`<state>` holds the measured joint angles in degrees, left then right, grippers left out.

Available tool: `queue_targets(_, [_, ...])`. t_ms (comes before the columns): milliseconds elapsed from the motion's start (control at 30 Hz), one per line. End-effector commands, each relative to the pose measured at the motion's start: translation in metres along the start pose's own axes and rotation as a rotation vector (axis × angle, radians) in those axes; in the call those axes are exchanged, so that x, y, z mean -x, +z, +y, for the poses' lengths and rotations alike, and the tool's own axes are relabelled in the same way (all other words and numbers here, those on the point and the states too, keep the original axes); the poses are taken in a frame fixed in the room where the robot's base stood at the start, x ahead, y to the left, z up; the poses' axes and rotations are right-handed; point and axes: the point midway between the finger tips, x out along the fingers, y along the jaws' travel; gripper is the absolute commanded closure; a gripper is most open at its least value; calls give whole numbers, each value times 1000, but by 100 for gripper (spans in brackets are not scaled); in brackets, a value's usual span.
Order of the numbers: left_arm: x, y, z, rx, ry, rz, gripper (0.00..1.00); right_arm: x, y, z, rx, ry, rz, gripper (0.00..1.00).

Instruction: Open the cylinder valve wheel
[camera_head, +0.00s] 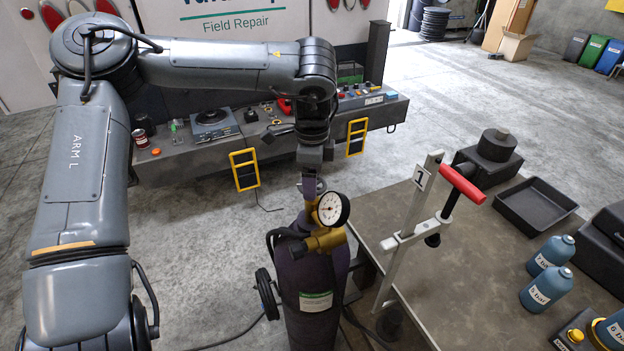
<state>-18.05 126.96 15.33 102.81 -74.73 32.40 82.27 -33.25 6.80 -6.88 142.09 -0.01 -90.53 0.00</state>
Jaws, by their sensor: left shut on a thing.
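A dark gas cylinder (296,275) stands upright in the lower middle, with a green and white label on its side. A brass regulator (325,241) with a round white-faced gauge (331,209) is fitted at its top. My left gripper (309,190) points straight down over the top of the cylinder, just left of the gauge. It is shut on the valve wheel, which is mostly hidden by the fingers and the gauge. My right gripper is not in view.
On the right, a workbench (470,270) holds a white stand with a red T-handle (463,184), a black tray (535,205) and blue bottles (541,288). A dark hose (275,238) loops left of the cylinder. A truck bumper (215,150) stands behind. The floor left is mostly clear.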

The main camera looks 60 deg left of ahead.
Motion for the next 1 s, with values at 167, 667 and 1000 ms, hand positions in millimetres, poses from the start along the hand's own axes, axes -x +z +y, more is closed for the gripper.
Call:
queue_targets(167, [0,0,0,55,-1,0,56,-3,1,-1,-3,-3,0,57])
queue_targets(667, [1,0,0,78,0,0,56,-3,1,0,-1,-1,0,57])
queue_targets(1000, [0,0,0,77,0,0,15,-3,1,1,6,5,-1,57])
